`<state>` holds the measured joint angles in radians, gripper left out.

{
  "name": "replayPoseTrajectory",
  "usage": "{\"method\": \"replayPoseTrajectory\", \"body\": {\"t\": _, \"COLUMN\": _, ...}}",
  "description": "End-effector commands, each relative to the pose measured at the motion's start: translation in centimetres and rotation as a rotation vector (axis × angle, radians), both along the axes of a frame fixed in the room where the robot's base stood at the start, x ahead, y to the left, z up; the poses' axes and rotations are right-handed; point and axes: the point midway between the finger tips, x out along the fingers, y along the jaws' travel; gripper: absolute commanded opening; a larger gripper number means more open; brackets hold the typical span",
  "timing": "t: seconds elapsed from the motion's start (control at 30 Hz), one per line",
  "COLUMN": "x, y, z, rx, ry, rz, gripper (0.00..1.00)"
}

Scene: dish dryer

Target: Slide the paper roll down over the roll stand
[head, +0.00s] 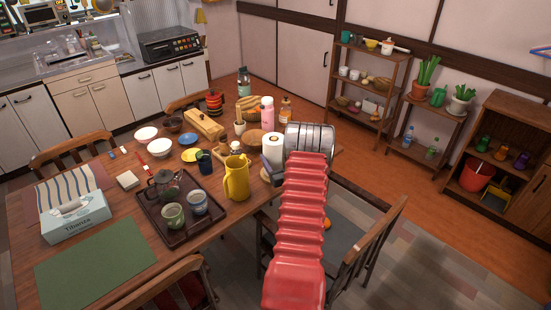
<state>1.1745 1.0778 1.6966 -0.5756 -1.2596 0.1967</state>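The white paper roll (272,146) shows in the head view near the table's right edge, just left of the silver end of my red arm. It looks about upright, and its lower part is partly covered by a grey piece of my gripper (273,166). The gripper is close against the roll in the picture, but its fingertips are hidden, so I cannot tell whether it grips the roll. A small edge of wood, perhaps the base of the roll stand (265,176), shows below the roll. The stand's post is not visible.
A yellow pitcher (236,178) stands close to the left of the roll. A pink bottle (267,113) and a wooden plate (253,138) are behind it. A dark tray (158,217) with cups is farther left. A chair (372,235) stands on the right.

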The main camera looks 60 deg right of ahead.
Motion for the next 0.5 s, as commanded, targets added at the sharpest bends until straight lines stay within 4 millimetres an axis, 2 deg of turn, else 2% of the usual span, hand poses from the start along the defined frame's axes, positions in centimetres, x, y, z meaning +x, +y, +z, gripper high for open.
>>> {"method": "replayPoseTrajectory", "body": {"t": 0.5, "x": 0.0, "y": -0.01, "z": -0.55, "rx": 0.0, "ry": 0.0, "rz": 0.0, "gripper": 0.46}}
